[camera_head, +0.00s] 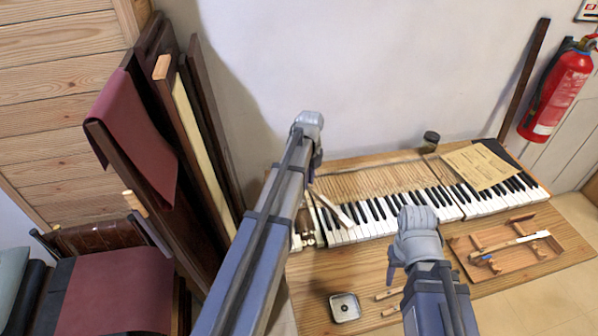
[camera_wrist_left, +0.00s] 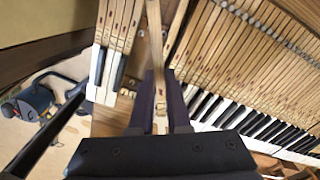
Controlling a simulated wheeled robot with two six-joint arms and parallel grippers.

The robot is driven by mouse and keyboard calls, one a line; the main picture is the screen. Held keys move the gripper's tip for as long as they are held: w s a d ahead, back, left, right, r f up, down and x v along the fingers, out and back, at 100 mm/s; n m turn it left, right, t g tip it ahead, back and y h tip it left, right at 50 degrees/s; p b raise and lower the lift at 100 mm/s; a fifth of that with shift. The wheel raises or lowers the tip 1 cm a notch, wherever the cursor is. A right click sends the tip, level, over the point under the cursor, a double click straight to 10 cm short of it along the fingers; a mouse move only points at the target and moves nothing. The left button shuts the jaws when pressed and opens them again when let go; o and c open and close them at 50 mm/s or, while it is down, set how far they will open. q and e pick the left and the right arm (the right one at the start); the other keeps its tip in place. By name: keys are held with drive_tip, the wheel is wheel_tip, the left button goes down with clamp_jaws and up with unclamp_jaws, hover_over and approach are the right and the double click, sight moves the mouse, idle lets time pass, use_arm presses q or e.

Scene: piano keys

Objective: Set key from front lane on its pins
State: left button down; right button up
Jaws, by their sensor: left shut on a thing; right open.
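My left gripper (camera_head: 316,178) is over the left part of the keyboard (camera_head: 375,212), its fingers mostly hidden by my arm in the head view. In the left wrist view its fingers (camera_wrist_left: 162,100) are shut on a pale wooden key (camera_wrist_left: 155,45), which runs between them away from the camera. The key lies over a gap between the left group of keys (camera_wrist_left: 108,65) and the longer row (camera_wrist_left: 235,70). Whether it touches the pins is hidden. My right gripper (camera_head: 392,268) is open near the front of the keyboard, its fingers barely visible.
A wooden tray (camera_head: 553,252) with a light stick (camera_head: 515,243) stands at the right of the bench. A small square dish (camera_head: 345,307) and small wooden pieces (camera_head: 388,295) lie at the front. A paper sheet (camera_head: 480,167) and dark jar (camera_head: 431,138) are at the back.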

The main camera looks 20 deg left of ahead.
use_arm(q)
drive_tip(key=a+m, duration=0.1)
drive_tip(key=w+a+m, duration=0.1)
drive_tip(key=m, duration=0.1)
drive_tip(key=a+m, duration=0.1)
drive_tip(key=a, duration=0.1)
drive_tip(key=shift+w+r+m, duration=0.15)
drive_tip(key=shift+w+m, duration=0.25)
use_arm(e)
drive_tip(key=shift+r, duration=0.1)
use_arm(q)
drive_tip(key=shift+f, duration=0.2)
use_arm(e)
drive_tip(key=shift+f, duration=0.2)
use_arm(q)
wheel_tip(320, 180, down, 7)
drive_tip(key=b, duration=0.7)
use_arm(e)
wheel_tip(320, 180, down, 7)
drive_tip(key=shift+f, duration=0.1)
use_arm(q)
drive_tip(key=shift+f+b, duration=0.85)
drive_tip(key=shift+b, duration=0.05)
use_arm(e)
drive_tip(key=shift+f, duration=0.7)
use_arm(q)
drive_tip(key=c, duration=1.2)
unclamp_jaws()
